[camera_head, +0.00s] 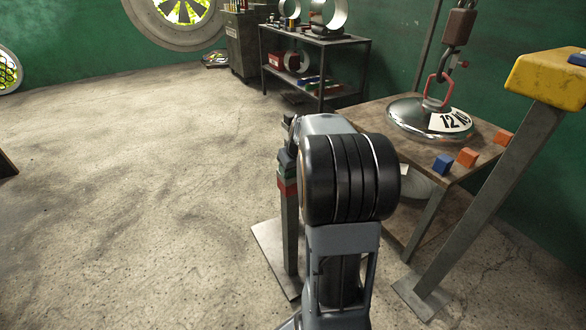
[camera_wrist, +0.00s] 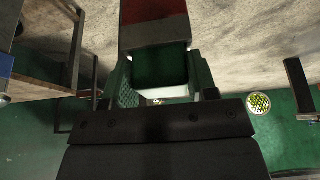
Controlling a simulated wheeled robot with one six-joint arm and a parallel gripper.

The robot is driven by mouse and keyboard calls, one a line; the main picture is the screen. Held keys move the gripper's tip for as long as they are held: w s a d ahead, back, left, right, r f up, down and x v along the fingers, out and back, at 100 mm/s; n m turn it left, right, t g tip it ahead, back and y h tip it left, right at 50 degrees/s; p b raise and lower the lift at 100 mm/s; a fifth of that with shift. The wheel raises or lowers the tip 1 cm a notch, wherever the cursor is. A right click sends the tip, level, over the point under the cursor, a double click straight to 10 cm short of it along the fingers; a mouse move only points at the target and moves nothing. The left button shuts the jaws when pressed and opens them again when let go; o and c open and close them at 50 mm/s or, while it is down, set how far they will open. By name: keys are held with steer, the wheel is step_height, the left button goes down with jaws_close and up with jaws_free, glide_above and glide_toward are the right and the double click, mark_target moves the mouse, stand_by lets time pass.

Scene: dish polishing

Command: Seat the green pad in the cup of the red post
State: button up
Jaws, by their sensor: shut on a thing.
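The green pad (camera_wrist: 160,68) is between the fingers of my gripper (camera_wrist: 160,82) in the wrist view, and the gripper is shut on it. The red post (camera_wrist: 155,30) lies directly beyond the pad in that view. In the head view, the red top of the post (camera_head: 287,187) sits on a grey column, with a thin strip of green pad (camera_head: 290,172) just above it. My gripper (camera_head: 290,158) is above the post, mostly hidden by my arm. The inside of the cup is hidden, and I cannot tell whether the pad is in it.
A wooden table (camera_head: 395,110) at the right holds a 12 KG weight (camera_head: 425,118), a blue cube (camera_head: 443,163) and orange cubes (camera_head: 467,157). A yellow-topped post (camera_head: 545,80) with a blue piece (camera_head: 578,59) stands far right. A shelf (camera_head: 335,42) stands behind. The left floor is open.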

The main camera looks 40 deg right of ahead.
steer(key=o, duration=1)
steer(key=shift+s+f, duration=0.2)
steer(key=shift+f, duration=0.5)
steer(key=shift+o, duration=0.3)
steer(key=shift+a, duration=0.2)
steer(key=shift+w+r, duration=0.1)
steer(key=shift+r, duration=0.2)
steer(key=w+d+p+v, duration=0.1)
steer(key=p+v, duration=0.4)
steer(key=v, duration=0.7)
steer(key=s+a+f, duration=0.2)
steer(key=s+a, duration=0.2)
steer(key=a, duration=0.3)
steer(key=s+a+f+n+g, duration=0.1)
steer(key=s+a, duration=0.3)
steer(key=a, duration=0.4)
steer(key=s+a+f, duration=0.3)
steer(key=s+a, duration=0.1)
steer(key=a, duration=0.3)
steer(key=shift+a+n+g+y, duration=0.3)
steer(key=shift+a+g, duration=0.1)
